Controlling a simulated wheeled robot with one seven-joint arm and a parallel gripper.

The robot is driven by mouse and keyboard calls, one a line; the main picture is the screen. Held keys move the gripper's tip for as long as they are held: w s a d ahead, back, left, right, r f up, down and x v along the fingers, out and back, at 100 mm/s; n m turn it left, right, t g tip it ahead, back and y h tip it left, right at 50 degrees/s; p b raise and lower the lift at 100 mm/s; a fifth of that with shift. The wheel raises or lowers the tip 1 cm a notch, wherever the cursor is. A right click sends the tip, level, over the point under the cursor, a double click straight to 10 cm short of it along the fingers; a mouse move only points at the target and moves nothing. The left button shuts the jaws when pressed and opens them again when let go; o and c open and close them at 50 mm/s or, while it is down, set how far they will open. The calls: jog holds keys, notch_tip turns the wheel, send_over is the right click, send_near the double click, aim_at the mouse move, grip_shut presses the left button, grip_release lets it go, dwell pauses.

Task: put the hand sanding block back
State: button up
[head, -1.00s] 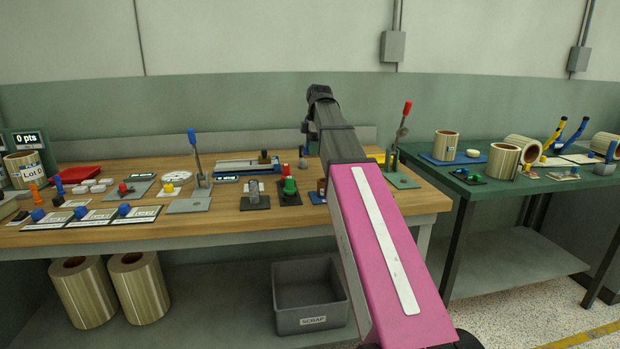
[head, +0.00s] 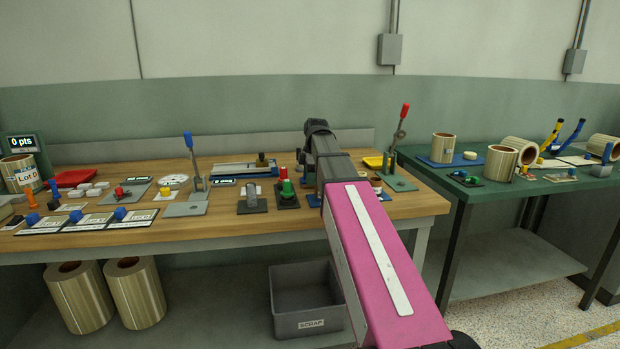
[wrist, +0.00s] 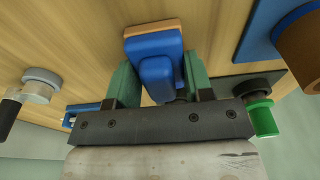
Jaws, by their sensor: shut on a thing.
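In the wrist view, the hand sanding block (wrist: 158,45), a blue block with an orange-tan edge, sits between the green fingers of my gripper (wrist: 160,72). The gripper is shut on it, with a finger on each side. The wooden bench top shows behind the block; I cannot tell whether the block touches it. In the head view, my pink and black arm reaches over the right part of the wooden bench (head: 410,203). It hides the gripper and block there.
In the wrist view, a green knob (wrist: 262,118) is right of the gripper, a blue plate with a brown cylinder (wrist: 303,48) at upper right, and a grey-capped post (wrist: 40,82) at left. In the head view, a yellow tray (head: 374,162) and red-handled lever (head: 403,128) lie right of my arm.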

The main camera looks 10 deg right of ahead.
jog(key=o, duration=1)
jog(key=shift+f, duration=0.1)
jog(key=r, duration=0.3)
jog(key=d+r, duration=0.1)
jog(key=r, duration=0.7)
jog(key=shift+d, duration=0.15)
jog(key=shift+r, duration=0.6)
jog(key=shift+d, duration=0.1)
